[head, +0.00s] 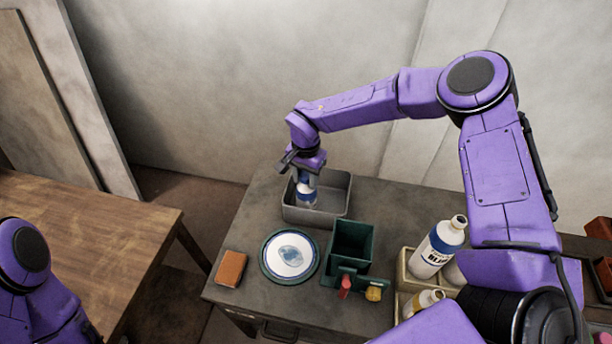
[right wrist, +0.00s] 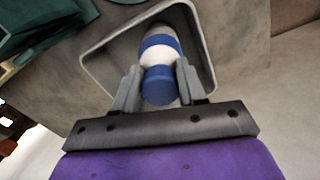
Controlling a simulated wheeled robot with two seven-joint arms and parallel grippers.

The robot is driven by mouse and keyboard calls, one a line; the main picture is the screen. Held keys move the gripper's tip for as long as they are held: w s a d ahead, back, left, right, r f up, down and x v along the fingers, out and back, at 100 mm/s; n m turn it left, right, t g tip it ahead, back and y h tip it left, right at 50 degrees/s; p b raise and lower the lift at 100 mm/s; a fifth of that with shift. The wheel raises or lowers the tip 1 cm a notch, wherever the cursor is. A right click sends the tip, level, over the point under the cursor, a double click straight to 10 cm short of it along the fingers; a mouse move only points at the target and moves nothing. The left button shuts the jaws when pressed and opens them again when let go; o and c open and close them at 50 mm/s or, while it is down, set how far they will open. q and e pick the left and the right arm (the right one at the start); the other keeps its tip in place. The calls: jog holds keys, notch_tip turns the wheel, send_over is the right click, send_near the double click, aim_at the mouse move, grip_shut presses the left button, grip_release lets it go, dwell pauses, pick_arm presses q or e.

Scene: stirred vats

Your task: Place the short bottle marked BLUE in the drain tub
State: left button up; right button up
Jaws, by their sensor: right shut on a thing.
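The short bottle (head: 306,191), white with a blue band, is in my right gripper (head: 305,172), over the left part of the grey drain tub (head: 331,217). In the right wrist view the bottle (right wrist: 160,52) shows a blue cap between the two fingers of the gripper (right wrist: 158,88), with the grey tub (right wrist: 98,62) around it. I cannot tell whether its base touches the tub floor. Its marking cannot be read here. My left gripper is not in view; only part of my left arm shows at the lower left.
A round plate-like vat (head: 290,255), an orange-brown block (head: 231,268) and a dark green box (head: 352,246) stand in front of the tub. A taller white bottle marked BLUE (head: 438,248) stands in a beige crate (head: 405,272) at the right. A wooden table (head: 90,240) is at left.

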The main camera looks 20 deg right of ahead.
jog(key=shift+f, duration=0.1)
jog(key=shift+f, duration=0.15)
jog(key=o, duration=1)
jog(key=shift+o, duration=0.2)
jog(key=shift+r, duration=0.25)
notch_tip(320, 180, up, 12)
jog(key=b, duration=0.2)
jog(key=shift+f, duration=0.1)
